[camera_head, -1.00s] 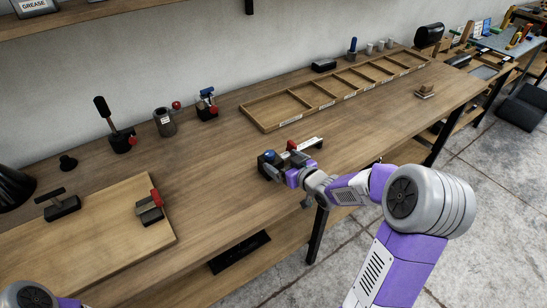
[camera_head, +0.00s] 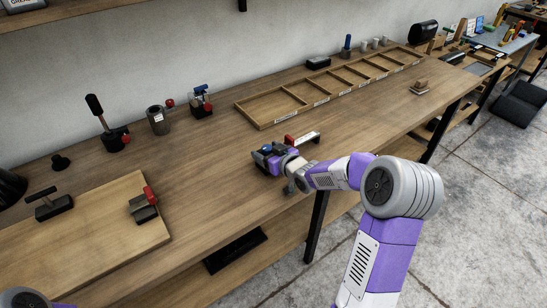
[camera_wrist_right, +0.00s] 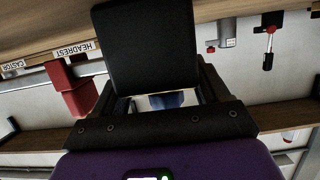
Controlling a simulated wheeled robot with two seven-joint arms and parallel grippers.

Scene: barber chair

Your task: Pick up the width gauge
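The item I take to be the width gauge lies near the front edge of the bench: a pale metal bar (camera_head: 306,139) with a red block (camera_head: 290,139) and a small blue part at its left. My right gripper (camera_head: 268,156) is low at its left, front side, overlapping it in the head view. The red block also shows in the right wrist view (camera_wrist_right: 76,92), beside dark gripper parts. Contact and the gap between the fingertips are unclear. Only a bit of my left arm shows at the bottom left; its gripper is out of view.
A divided wooden tray (camera_head: 262,124) with labels lies behind on the bench. Several small tools stand along the wall side. A wooden board (camera_head: 95,230) carries a black T-handled tool (camera_head: 48,207) and a red-topped block (camera_head: 144,207). Bare bench lies between board and gauge.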

